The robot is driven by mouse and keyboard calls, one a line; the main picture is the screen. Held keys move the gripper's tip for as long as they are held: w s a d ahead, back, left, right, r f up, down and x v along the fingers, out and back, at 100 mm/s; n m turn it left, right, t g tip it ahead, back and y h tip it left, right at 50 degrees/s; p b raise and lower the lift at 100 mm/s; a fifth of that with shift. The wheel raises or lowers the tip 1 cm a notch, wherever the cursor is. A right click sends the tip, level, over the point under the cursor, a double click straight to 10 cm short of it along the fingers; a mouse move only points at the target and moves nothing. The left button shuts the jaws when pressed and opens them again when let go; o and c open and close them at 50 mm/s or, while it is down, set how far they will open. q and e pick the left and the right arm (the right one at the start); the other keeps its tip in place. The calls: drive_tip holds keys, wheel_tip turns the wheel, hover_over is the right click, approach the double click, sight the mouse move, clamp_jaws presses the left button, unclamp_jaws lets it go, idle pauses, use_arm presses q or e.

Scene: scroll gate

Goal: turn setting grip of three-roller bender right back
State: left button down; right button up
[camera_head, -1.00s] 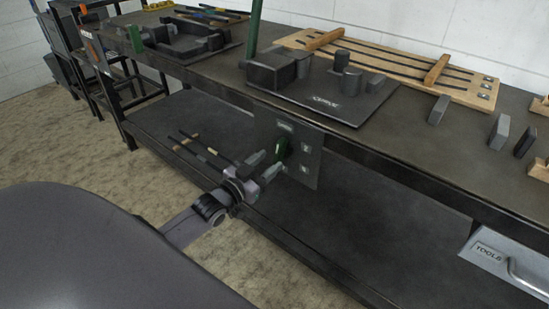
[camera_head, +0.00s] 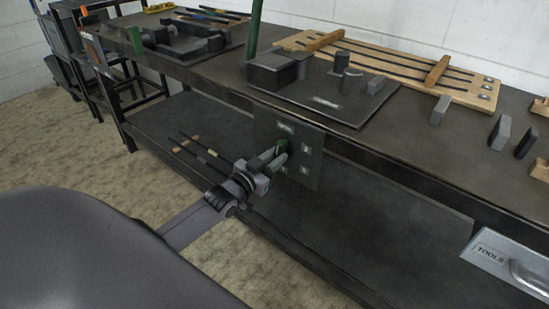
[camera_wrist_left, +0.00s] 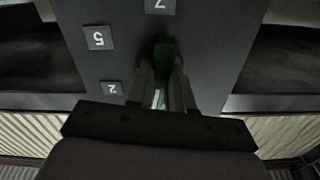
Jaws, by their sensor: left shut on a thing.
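The setting grip (camera_head: 284,146) is a small green handle on a dark grey panel (camera_head: 312,170) on the bench's front edge. My left gripper (camera_head: 274,158) is shut on the green grip, in front of the panel. In the left wrist view the grip (camera_wrist_left: 165,47) stands between the two fingers (camera_wrist_left: 163,85), its lower part partly hidden by them. The bender (camera_head: 275,72) stands on the bench above the panel. My right gripper is not in view.
The bench top (camera_head: 420,130) carries a slotted wooden rack (camera_head: 465,93) and several small grey blocks. A lower shelf (camera_head: 165,118) holds thin rods, left of my gripper. A grey TOOLS case (camera_head: 490,254) is at the lower right. The floor in front is free.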

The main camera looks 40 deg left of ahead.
use_arm(q)
drive_tip(key=shift+n+p, duration=0.35)
drive_tip(key=shift+n, duration=0.45)
drive_tip(key=c, duration=1)
unclamp_jaws()
drive_tip(key=shift+s, duration=0.15)
drive_tip(key=s+p, duration=0.1)
drive_tip(key=s, duration=0.6)
drive_tip(key=shift+a, duration=0.25)
drive_tip(key=shift+w, duration=0.1)
